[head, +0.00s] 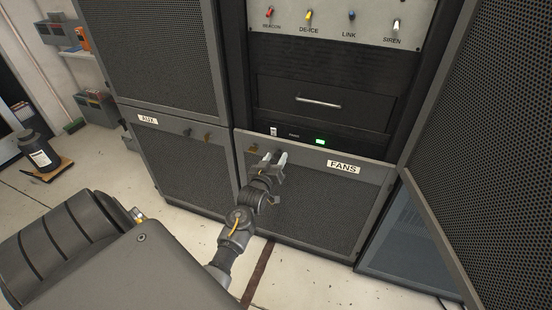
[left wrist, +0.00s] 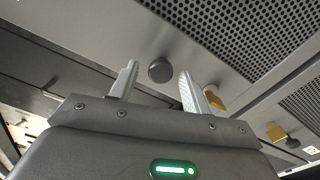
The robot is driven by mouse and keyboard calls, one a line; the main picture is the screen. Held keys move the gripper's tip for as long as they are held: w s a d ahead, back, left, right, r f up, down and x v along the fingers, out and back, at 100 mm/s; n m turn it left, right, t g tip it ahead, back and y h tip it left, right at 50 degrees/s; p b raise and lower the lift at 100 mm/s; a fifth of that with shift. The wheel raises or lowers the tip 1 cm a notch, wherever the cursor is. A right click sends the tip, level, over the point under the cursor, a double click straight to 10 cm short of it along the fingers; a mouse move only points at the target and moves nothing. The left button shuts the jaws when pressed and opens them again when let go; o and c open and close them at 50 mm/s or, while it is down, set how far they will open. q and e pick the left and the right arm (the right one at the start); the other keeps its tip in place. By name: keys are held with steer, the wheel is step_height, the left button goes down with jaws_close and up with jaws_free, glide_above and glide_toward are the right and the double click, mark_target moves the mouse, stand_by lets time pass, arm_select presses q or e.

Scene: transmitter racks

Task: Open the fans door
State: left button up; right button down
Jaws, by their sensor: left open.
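The fans door (head: 312,207) is the low mesh panel with a grey frame and a white FANS label (head: 343,167). It looks shut. My left gripper (head: 274,157) is open at the door's upper left part, left of the label. In the left wrist view, a round dark knob (left wrist: 160,71) on the door frame shows between the two open fingers, apart from both. In the head view the gripper hides this knob. A brass-coloured piece (head: 253,149) sits left of it on the frame. It also shows in the left wrist view (left wrist: 216,100). My right gripper is not in view.
The AUX door (head: 180,165) is on the left, with its own knob. A large mesh door (head: 490,130) stands open on the right. Above the fans door are a drawer (head: 320,101) and a switch panel (head: 335,22). A dark jar (head: 38,150) stands on the floor at left.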

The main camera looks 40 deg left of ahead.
arm_select(q)
steer(key=shift+w+a, duration=0.2)
steer(key=shift+w, duration=0.2)
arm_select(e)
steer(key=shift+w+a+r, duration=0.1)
arm_select(q)
steer(key=shift+c, duration=0.2)
jaws_close()
